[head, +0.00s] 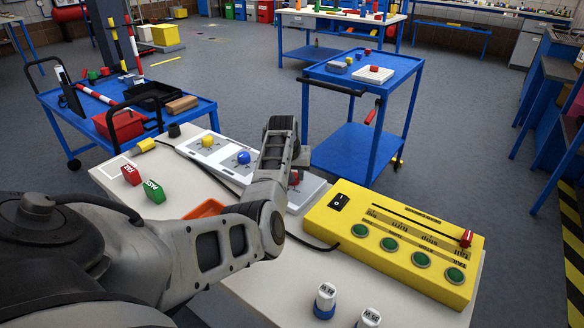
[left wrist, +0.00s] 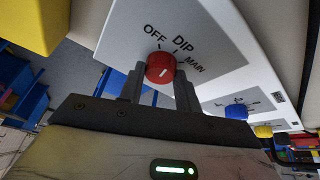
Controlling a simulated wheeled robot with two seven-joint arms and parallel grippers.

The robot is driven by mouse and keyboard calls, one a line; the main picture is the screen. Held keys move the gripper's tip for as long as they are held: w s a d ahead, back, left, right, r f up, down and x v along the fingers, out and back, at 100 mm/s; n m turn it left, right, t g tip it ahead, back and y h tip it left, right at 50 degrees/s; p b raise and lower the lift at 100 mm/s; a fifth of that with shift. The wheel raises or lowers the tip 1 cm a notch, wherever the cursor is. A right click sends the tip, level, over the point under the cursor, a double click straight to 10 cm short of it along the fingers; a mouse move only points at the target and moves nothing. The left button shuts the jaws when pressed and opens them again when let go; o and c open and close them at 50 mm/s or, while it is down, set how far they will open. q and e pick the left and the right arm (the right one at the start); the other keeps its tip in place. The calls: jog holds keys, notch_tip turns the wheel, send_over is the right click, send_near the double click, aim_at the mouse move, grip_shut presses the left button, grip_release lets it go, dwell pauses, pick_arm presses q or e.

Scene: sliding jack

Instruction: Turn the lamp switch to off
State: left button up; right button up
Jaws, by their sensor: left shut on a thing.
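The lamp switch is a red round knob (left wrist: 161,67) on a white panel (left wrist: 205,40) lettered OFF, DIP and MAIN. In the left wrist view a short pale mark shows on the knob's face; I cannot tell for sure which label it lines up with. My left gripper (left wrist: 160,88) has a finger on each side of the knob and is shut on it. In the head view the knob (head: 295,178) shows only in part, beside my left arm, which covers much of its panel (head: 308,190). My right gripper is not in view.
A blue knob (head: 243,157) and a yellow knob (head: 207,141) sit on neighbouring white panels. A yellow control box (head: 345,222) with green buttons and a red-handled slider stands to the right.

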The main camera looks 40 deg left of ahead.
pick_arm(q)
jog(key=shift+r+n+y+p, duration=0.15)
jog(key=shift+n+y+p, duration=0.25)
jog(key=shift+n, duration=0.5)
jog(key=n+g, duration=0.1)
jog(key=n, duration=0.2)
jog(key=shift+d+n+y, duration=0.1)
jog(key=shift+n+y, duration=0.2)
jog(key=shift+y, duration=0.1)
jog(key=shift+w+n+g, duration=0.1)
jog(key=shift+n+g, duration=0.2)
jog(key=shift+n, duration=0.2)
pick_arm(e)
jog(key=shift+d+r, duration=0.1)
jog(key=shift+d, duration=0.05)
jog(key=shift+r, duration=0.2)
pick_arm(q)
jog(key=o, duration=1)
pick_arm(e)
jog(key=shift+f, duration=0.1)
pick_arm(q)
jog(key=shift+d+r, duration=0.2)
jog(key=shift+r, duration=0.2)
jog(key=p+v, duration=0.2)
jog(key=v, duration=1.2)
jog(key=shift+d+r, duration=0.3)
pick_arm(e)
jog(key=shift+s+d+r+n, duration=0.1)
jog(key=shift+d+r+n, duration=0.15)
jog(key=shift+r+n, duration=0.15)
